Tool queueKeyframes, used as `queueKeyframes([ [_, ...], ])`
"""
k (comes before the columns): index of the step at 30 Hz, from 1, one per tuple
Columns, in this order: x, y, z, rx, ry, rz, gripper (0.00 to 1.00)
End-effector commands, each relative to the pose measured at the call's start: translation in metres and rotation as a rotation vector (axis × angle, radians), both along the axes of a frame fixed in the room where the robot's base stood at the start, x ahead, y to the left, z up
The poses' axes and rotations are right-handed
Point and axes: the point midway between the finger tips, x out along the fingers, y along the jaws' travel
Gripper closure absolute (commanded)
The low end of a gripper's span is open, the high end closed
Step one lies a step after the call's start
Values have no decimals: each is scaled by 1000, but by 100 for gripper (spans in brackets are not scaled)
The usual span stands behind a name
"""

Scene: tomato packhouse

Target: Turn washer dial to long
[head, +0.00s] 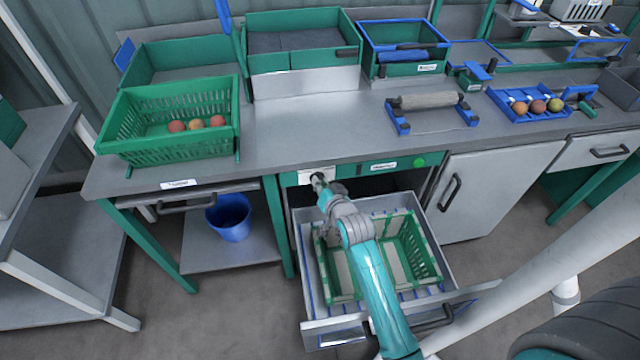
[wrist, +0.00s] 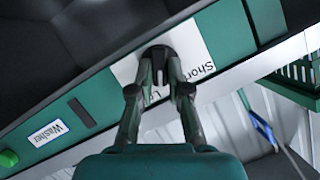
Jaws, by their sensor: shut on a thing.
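The washer dial (wrist: 158,52) is a dark round knob on a white label plate (wrist: 195,58), set in a green panel (wrist: 95,98). The plate reads "Short" on one side; a second word starting with "L" is mostly hidden behind a finger. My gripper (wrist: 159,72) is shut on the dial, one finger on each side. In the head view my gripper (head: 321,183) reaches the panel under the bench edge and covers the dial. Which word the dial points at cannot be told.
A "Washer" label (wrist: 48,133) and a green button (head: 420,162) are on the same panel. Below my arm, an open drawer (head: 312,328) holds a green crate (head: 428,262). A white cabinet door (head: 490,195) stands right; a blue bucket (head: 229,218) sits left.

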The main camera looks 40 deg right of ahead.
Motion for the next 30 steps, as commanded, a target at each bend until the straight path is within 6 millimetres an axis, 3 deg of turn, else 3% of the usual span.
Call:
queueKeyframes([
  [12, -1, -2, -1, 168, -114, -1, 100],
  [29, -1, -2, -2, 197, -132, 0, 100],
  [30, -1, -2, -2, 197, -132, 0, 81],
])
